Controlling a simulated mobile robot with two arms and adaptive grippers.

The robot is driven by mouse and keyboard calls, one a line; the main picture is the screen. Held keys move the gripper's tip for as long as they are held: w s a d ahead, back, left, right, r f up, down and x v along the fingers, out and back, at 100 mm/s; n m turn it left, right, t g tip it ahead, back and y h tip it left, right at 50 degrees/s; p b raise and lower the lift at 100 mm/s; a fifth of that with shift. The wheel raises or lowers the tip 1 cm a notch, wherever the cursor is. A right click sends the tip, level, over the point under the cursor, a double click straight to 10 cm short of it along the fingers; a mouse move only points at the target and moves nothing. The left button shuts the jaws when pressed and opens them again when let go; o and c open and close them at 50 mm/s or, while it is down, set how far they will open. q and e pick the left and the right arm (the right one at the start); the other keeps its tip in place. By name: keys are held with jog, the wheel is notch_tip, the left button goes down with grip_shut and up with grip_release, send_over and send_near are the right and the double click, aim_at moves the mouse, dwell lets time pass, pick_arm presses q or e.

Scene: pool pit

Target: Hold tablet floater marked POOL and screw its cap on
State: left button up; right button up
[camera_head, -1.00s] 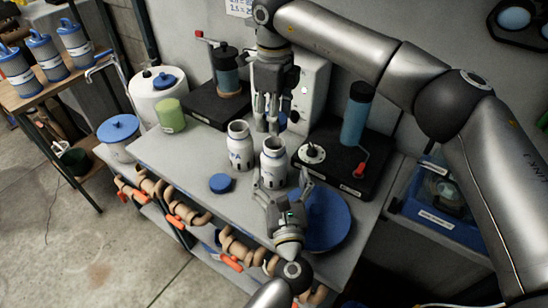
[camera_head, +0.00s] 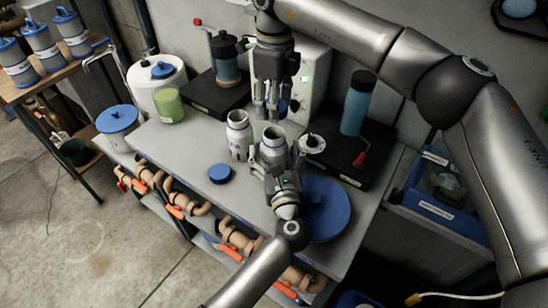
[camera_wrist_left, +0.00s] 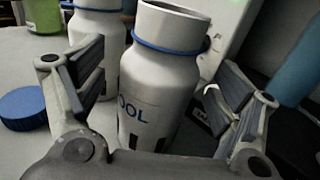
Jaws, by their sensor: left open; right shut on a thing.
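The white tablet floater (camera_head: 274,143) has an open mouth and a blue neck ring; the left wrist view shows "OOL" on this floater (camera_wrist_left: 165,80). My left gripper (camera_head: 272,163) is open, with its fingers on either side of the floater's body. A second open white floater (camera_head: 238,133) stands close to its left. A blue cap (camera_head: 220,173) lies on the table to their left; it also shows in the left wrist view (camera_wrist_left: 22,108). My right gripper (camera_head: 268,115) points down just above and behind the POOL floater.
A blue round plate (camera_head: 325,215) lies at the front right. A black base (camera_head: 355,165) with a blue cylinder (camera_head: 356,103) stands to the right.

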pick_arm(q)
jog(key=shift+w+a, duration=0.15)
jog(key=shift+w, duration=0.85)
jog(key=c, duration=1.5)
jog(key=shift+c, duration=0.2)
pick_arm(e)
send_over(274, 128)
jog(key=s, duration=0.2)
jog(key=shift+s+f, duration=0.2)
jog(key=shift+f, duration=2.3)
jog(key=shift+f, duration=0.9)
jog(key=shift+f, duration=0.55)
